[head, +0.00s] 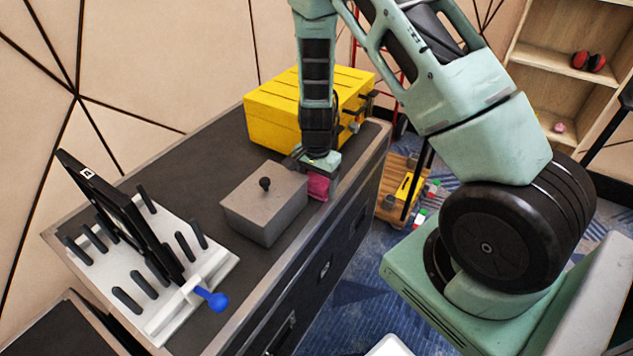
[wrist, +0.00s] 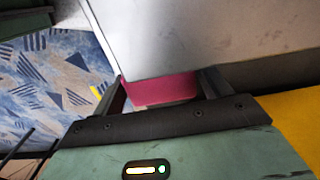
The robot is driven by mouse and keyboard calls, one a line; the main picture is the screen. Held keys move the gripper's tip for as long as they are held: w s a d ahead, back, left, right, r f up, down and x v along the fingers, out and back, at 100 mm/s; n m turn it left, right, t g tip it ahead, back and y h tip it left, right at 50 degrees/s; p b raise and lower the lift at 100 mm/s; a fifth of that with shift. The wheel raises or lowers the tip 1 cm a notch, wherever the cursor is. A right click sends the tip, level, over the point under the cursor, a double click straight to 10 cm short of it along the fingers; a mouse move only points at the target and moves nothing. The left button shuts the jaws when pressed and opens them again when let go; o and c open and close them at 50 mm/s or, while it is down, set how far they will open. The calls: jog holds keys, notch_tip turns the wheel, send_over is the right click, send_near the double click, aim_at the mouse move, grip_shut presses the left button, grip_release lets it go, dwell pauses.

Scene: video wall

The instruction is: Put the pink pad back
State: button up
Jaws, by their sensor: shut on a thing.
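The pink pad (head: 318,185) is in my gripper (head: 318,172), beside the right side of a grey box with a black knob (head: 265,205). In the wrist view the pink pad (wrist: 162,90) shows between the two dark fingers of my gripper (wrist: 165,92). The gripper is shut on it. The grey box (wrist: 200,35) fills the upper middle of the wrist view, close to the pad. I cannot tell whether the pad touches the box or the dark case top (head: 205,170).
A yellow toolbox (head: 272,115) stands behind the gripper on the case. At the front left is a white rack (head: 95,255) with black pegs, a black panel (head: 115,205) and a blue-knobbed lever (head: 212,298). Shelves (head: 560,65) stand at the back right.

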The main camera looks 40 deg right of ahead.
jog(key=shift+f, duration=0.2)
jog(key=o, duration=1)
jog(key=shift+r, duration=0.1)
jog(key=shift+r, duration=0.1)
